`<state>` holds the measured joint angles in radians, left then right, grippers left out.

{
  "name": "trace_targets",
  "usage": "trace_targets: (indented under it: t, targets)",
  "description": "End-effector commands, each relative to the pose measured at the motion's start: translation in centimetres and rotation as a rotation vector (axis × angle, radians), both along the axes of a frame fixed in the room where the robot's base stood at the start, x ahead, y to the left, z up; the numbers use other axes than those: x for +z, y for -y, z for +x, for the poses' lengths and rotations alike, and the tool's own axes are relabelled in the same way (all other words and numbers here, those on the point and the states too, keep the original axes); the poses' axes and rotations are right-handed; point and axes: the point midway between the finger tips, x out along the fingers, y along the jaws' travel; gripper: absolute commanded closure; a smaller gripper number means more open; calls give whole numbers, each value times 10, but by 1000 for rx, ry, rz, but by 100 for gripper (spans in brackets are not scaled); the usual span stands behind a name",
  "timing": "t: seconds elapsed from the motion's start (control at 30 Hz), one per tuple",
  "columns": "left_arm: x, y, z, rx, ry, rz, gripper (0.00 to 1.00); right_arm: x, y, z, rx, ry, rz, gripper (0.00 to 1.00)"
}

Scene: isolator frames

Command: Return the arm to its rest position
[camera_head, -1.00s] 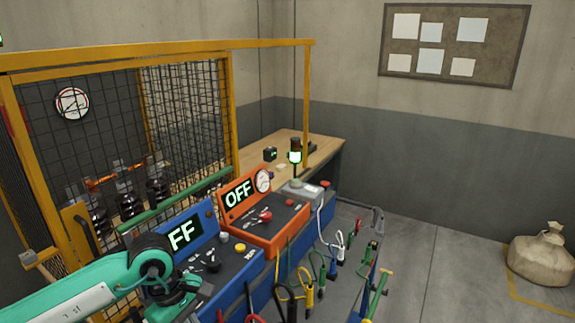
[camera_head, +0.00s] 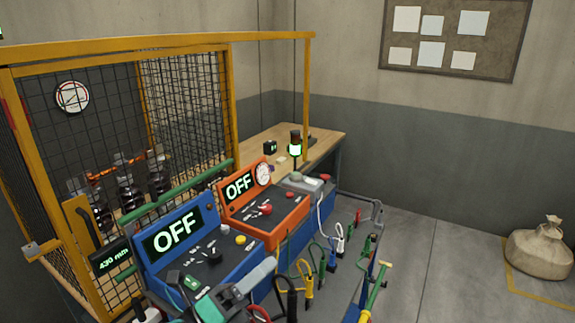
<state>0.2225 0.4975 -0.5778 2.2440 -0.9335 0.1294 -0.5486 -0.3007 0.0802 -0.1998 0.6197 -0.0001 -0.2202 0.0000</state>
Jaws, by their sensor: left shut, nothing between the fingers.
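My left gripper (camera_head: 262,271) shows at the bottom of the head view, in front of the blue control box (camera_head: 180,243). Its dark and teal body lies at the frame's lower edge, and its grey fingers point up and to the right, shut and empty. The rest of my left arm is mostly below the picture. My right arm and gripper are not in view.
The blue box and the orange box (camera_head: 262,207) both read OFF. A yellow-framed mesh cage (camera_head: 185,120) stands behind them. Several coloured cables (camera_head: 308,290) hang on the right.

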Motion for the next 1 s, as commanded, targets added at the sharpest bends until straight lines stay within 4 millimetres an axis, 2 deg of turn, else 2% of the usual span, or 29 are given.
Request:
trace_targets:
  t: [0.17, 0.3, 0.43, 0.57, 0.6, 0.7, 0.8, 1.0]
  targets:
    - [-28, -57, 30, 191, -421, -347, 100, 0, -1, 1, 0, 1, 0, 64]
    - [-78, -103, 38, 349, -755, -595, 100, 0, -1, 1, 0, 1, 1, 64]
    - [-140, -140, 26, 509, -1066, -809, 100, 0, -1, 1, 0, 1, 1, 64]
    - [-208, -168, -9, 680, -1375, -1005, 100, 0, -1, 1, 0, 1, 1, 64]
    - [-227, -174, -23, 736, -1464, -1057, 100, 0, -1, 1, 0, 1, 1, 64]
    - [-266, -183, -61, 860, -1658, -1165, 100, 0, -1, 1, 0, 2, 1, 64]
    - [-293, -188, -97, 967, -1812, -1241, 100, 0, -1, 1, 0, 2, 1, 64]
    - [-327, -189, -163, 1155, -2051, -1346, 100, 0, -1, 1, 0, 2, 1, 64]
